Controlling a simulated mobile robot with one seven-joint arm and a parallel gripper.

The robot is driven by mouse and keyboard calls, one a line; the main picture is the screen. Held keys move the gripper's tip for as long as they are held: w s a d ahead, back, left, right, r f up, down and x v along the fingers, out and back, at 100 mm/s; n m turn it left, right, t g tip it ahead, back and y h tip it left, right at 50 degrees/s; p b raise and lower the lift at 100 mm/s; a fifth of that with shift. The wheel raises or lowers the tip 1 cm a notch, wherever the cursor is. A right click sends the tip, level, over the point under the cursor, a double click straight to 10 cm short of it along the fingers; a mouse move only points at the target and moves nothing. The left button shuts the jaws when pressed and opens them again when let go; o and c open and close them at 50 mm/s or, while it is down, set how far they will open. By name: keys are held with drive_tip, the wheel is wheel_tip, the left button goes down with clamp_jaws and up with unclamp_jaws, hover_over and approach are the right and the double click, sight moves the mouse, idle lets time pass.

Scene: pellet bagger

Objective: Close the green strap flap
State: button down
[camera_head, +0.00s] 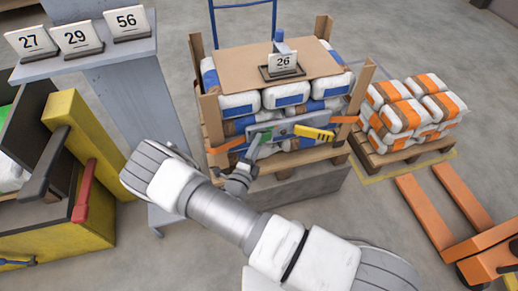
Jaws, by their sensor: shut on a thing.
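A strap fastener with a grey body (287,127) sits on the orange strap (226,146) across the front of the bag stack. The green strap flap (267,136) shows as a small green part at the fastener's left end, partly hidden by my gripper. A yellow flap (315,133) is at the fastener's right. My gripper (256,149) reaches up from below and is shut at the green flap. The fingertips are small and partly covered, so the exact grip and the flap's angle are hard to see.
The bags stand on a wooden pallet between corner posts (360,88), with a cardboard sheet (245,67) and card 26 (283,62) on top. Orange-marked bags (405,115) and an orange pallet truck (440,215) are right. A yellow machine (90,150) and grey table (110,60) are left.

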idle(0.3)
drive_tip(key=shift+c, duration=1.2)
unclamp_jaws()
drive_tip(key=p+v, duration=0.3)
drive_tip(key=v, duration=1.4)
drive_tip(key=shift+a, duration=0.2)
drive_tip(key=shift+s, duration=0.1)
